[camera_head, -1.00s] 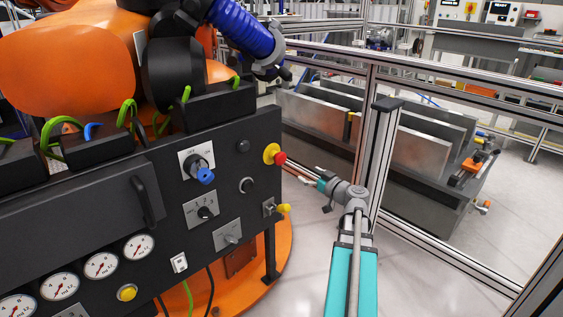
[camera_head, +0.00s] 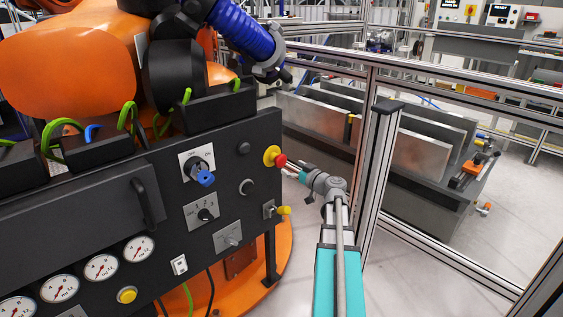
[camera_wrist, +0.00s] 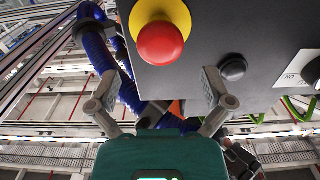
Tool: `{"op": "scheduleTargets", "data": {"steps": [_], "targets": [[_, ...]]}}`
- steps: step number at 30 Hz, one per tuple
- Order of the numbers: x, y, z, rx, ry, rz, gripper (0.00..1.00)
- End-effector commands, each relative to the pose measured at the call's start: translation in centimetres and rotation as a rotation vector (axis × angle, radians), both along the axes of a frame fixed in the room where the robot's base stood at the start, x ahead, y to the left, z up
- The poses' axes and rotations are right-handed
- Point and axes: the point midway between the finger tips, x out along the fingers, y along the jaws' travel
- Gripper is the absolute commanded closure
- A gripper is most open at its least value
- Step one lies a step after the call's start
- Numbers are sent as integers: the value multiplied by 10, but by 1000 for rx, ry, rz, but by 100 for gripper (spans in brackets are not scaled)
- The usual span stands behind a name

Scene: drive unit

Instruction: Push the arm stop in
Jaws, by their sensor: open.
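The arm stop is a red mushroom button on a round yellow base (camera_head: 281,160) at the right end of the black control panel. In the wrist view its red head (camera_wrist: 160,44) sits large at top centre, above my fingers in the picture. My gripper (camera_head: 291,169) is just to the right of and slightly below the button in the head view. In the wrist view the two grey fingers of my gripper (camera_wrist: 159,80) are spread wide with nothing between them. I cannot tell whether any part of it touches the button.
The panel (camera_head: 125,215) also carries a blue rotary switch (camera_head: 205,177), a black button (camera_head: 243,147), a yellow-tipped switch (camera_head: 284,210) and several gauges. A metal fence post (camera_head: 380,165) stands close to the right of my arm. An orange robot (camera_head: 70,60) stands behind the panel.

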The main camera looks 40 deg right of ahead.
Motion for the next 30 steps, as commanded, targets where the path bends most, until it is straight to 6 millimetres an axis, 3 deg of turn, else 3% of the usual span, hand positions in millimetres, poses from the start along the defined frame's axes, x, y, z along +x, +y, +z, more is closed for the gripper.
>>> {"op": "scheduleTargets", "data": {"steps": [6, 12, 26, 30], "targets": [[34, 2, 0, 0, 0, 2, 0], [52, 3, 0, 0, 0, 0, 0], [59, 5, 0, 0, 0, 0, 0], [58, 5, 0, 0, 0, 0, 24]]}}
